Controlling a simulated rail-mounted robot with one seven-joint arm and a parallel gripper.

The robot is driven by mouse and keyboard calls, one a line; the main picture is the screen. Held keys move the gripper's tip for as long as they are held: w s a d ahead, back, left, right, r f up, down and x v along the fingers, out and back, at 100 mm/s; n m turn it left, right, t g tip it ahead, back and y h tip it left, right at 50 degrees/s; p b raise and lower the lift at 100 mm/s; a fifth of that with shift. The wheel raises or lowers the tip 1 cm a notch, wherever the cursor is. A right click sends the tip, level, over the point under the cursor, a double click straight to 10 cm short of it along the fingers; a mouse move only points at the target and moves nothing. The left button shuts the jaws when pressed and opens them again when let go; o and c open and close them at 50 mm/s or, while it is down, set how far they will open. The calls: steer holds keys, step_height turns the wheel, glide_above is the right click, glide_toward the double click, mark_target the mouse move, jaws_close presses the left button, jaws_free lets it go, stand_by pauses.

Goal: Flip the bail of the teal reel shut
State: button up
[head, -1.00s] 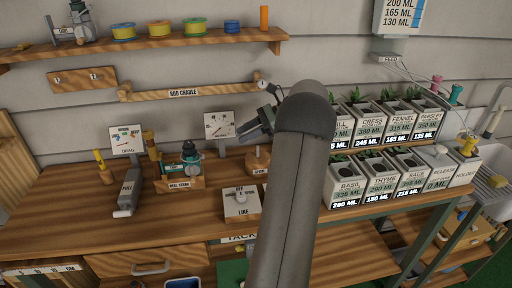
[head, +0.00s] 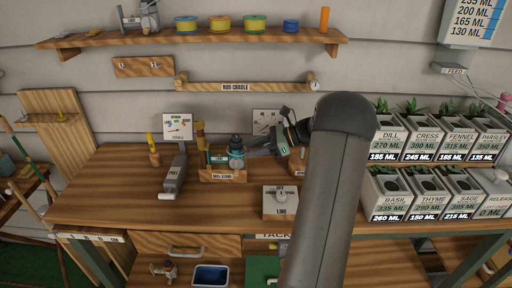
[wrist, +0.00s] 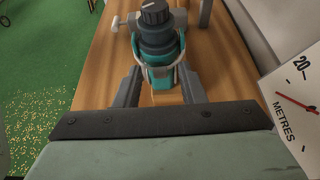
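The teal reel (head: 236,150) sits upright on the wooden reel stand (head: 222,176) on the workbench. In the wrist view the reel (wrist: 160,48) has a dark ridged cap on top and teal parts below. A thin pale bail wire (wrist: 180,52) curves around its front and sides; whether it is open or shut is hard to tell. My gripper (head: 254,149) is just right of the reel in the head view. In the wrist view its two fingers (wrist: 160,73) are apart, one on each side of the reel's near lower part, with no clear contact.
The drag box labelled PULL (head: 175,178) stands left of the stand. The LINE box (head: 281,201) is front right, and a metres dial (wrist: 295,100) is close on the right in the wrist view. Planter boxes (head: 388,150) fill the right. The bench's left front is clear.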

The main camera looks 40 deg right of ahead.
jaws_close()
steer(key=r+p, duration=0.1)
steer(key=h+p, duration=0.1)
steer(key=shift+w+a+r+g+p, duration=0.1)
steer(key=shift+a+r+g+p, duration=0.1)
steer(key=shift+r+g+p, duration=0.2)
steer(key=shift+w+g+h+p, duration=0.1)
steer(key=shift+g+h+p, duration=0.5)
steer(key=shift+p, duration=0.05)
jaws_free()
